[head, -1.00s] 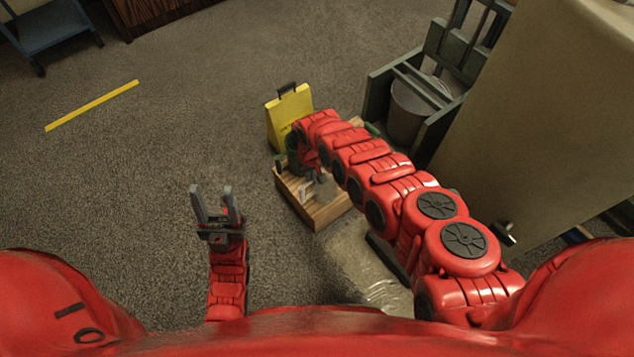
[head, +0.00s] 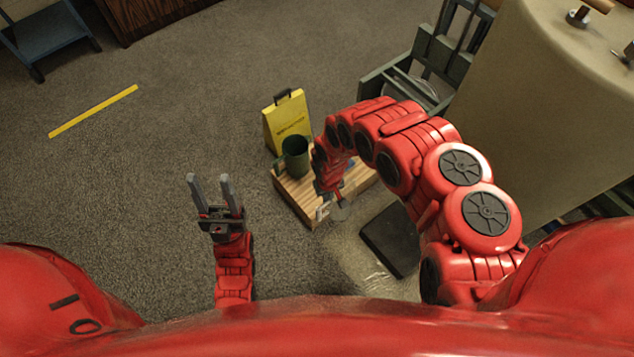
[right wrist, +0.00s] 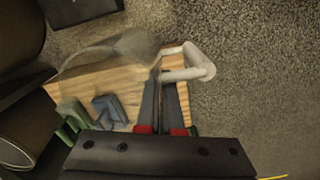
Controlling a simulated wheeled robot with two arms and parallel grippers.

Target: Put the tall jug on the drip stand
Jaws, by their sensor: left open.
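A grey, see-through jug (head: 342,211) with a pale looped handle (head: 322,212) is at my right gripper (head: 330,197); I take it for the tall jug. In the right wrist view, the jug (right wrist: 110,52) is beyond the fingers, and its handle (right wrist: 203,68) sticks out to the right. My right gripper (right wrist: 160,85) is shut on it near the handle, over the slatted wooden top. My left gripper (head: 210,190) is open and empty above the carpet. A dark flat block (head: 388,240) lies right of the jug; I cannot tell whether it is the drip stand.
A green mug (head: 293,157) stands on the slatted wooden top (head: 290,190), before a yellow sign (head: 288,122). Small blue pieces (right wrist: 108,108) lie on the wood. A large beige drum-like body (head: 540,110) and a green wooden frame (head: 425,60) fill the right.

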